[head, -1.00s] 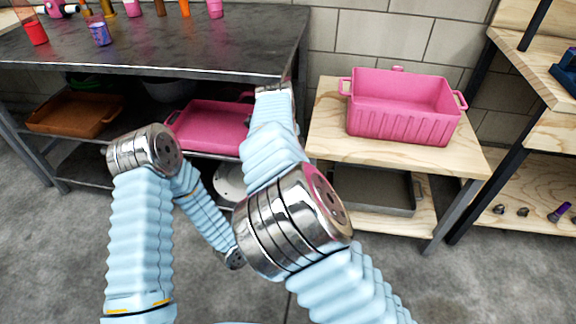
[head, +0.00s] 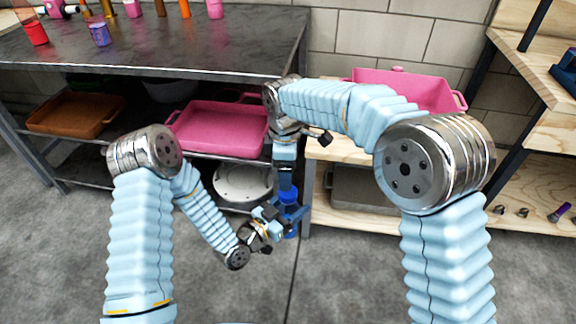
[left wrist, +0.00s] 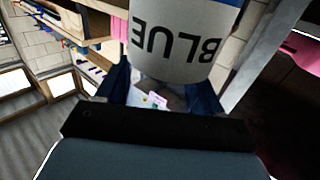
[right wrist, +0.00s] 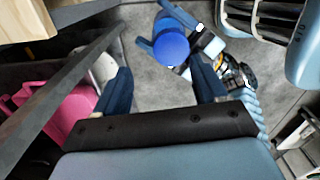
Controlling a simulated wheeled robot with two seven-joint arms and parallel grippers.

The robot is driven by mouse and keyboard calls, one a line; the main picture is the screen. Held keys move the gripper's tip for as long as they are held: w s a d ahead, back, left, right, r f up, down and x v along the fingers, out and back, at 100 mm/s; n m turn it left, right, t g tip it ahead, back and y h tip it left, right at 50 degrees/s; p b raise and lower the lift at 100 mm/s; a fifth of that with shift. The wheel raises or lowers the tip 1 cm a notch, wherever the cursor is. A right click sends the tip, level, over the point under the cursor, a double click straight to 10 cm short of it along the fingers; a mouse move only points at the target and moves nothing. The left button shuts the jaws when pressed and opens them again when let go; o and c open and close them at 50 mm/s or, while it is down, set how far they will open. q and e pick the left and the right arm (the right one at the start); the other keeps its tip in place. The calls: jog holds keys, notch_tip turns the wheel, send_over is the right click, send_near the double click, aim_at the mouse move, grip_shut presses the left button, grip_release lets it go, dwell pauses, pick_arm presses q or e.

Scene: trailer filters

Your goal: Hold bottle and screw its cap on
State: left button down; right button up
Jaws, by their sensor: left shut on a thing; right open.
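A bottle with a white label reading "BLUE" (left wrist: 180,45) fills the top of the left wrist view, its lettering upside down there. In the head view the bottle (head: 291,224) is small and blue, low in front of the shelves. My left gripper (head: 277,213) is shut on it. My right gripper (head: 286,186) points down just above the bottle. In the right wrist view the open right gripper (right wrist: 161,88) has nothing between its fingers. A round blue top, apparently the cap (right wrist: 171,48), lies beyond its fingertips. I cannot tell how tightly it sits.
A dark metal table (head: 150,45) with cups and bottles stands at the back left. A pink tray (head: 215,130) and a brown tray (head: 72,115) are on its lower shelf. A pink bin (head: 440,90) stands on a wooden table to the right, partly behind my right arm. Grey floor is clear.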

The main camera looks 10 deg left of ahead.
jog(key=r+n, duration=0.1)
jog(key=n, duration=0.1)
jog(key=s+n, duration=0.1)
jog(key=n, duration=0.2)
jog(key=r+n, duration=0.1)
jog(key=n, duration=0.1)
jog(key=shift+s+d+r+n, duration=0.3)
jog(key=shift+r, duration=0.05)
send_over(288, 214)
jog(key=w, duration=0.3)
jog(key=shift+s+a+f, duration=0.1)
jog(key=shift+a+f, duration=0.05)
jog(key=shift+f, duration=3.85)
